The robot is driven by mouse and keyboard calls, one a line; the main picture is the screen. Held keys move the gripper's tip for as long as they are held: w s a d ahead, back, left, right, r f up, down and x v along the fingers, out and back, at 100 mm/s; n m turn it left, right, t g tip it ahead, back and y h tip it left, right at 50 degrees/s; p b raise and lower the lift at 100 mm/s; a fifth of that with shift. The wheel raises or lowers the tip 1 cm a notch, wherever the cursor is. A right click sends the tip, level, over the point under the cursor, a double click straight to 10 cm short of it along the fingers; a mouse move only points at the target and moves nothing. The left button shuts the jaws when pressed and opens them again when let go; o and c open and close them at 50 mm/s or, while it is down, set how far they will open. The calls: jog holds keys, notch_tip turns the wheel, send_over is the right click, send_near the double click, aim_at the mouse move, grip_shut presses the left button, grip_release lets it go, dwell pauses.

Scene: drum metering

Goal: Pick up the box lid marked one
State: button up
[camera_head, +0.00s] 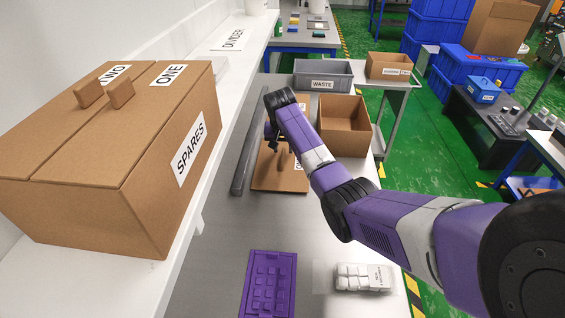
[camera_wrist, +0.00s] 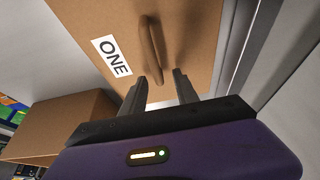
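A flat brown cardboard lid marked ONE (camera_wrist: 190,30) with an upright loop handle (camera_wrist: 150,48) fills the top of the wrist view. In the head view a brown lid (camera_head: 268,180) lies on the steel table, its label mostly hidden by my arm. My gripper (camera_wrist: 160,82) is open, its two fingers at the near end of the handle; I cannot tell the depth between them. My gripper (camera_head: 275,143) is partly hidden behind my arm in the head view. On the shelf at left, a closed SPARES box (camera_head: 150,190) has top flaps labelled TWO and ONE, with two handles.
An open cardboard box (camera_head: 345,115) stands right behind the lid, with a grey WASTE bin (camera_head: 322,82) beyond. A dark rail (camera_head: 250,135) runs left of the lid. A purple tray (camera_head: 268,282) and a white pack (camera_head: 362,277) lie at the near end; table between is clear.

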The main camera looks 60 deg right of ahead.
jog(key=shift+d+f, duration=0.2)
jog(key=shift+f, duration=0.3)
grip_shut()
jog(key=shift+r, duration=0.15)
